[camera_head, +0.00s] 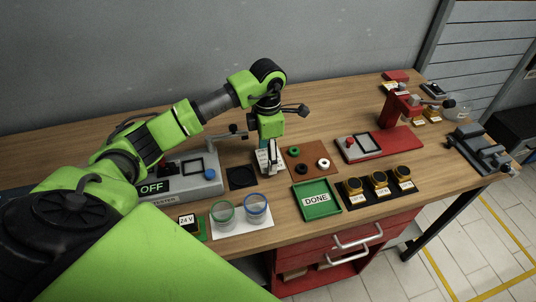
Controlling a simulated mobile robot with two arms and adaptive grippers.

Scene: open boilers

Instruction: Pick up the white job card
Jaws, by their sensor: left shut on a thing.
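The white job card (262,160) has dark print and stands tilted at the middle of the workbench, between a black square pad and a brown mat. My left gripper (272,163) points down at the card, with its fingers shut on it. The fingers hide part of the card. I cannot tell whether the card's lower edge touches the bench. My right gripper is not in view.
The brown mat (318,168) with small rings lies right of the card. A green DONE tray (332,211) is in front. A grey tester (205,190) stands left, a red-based fixture (395,148) right. Jars (256,207) stand near the front edge.

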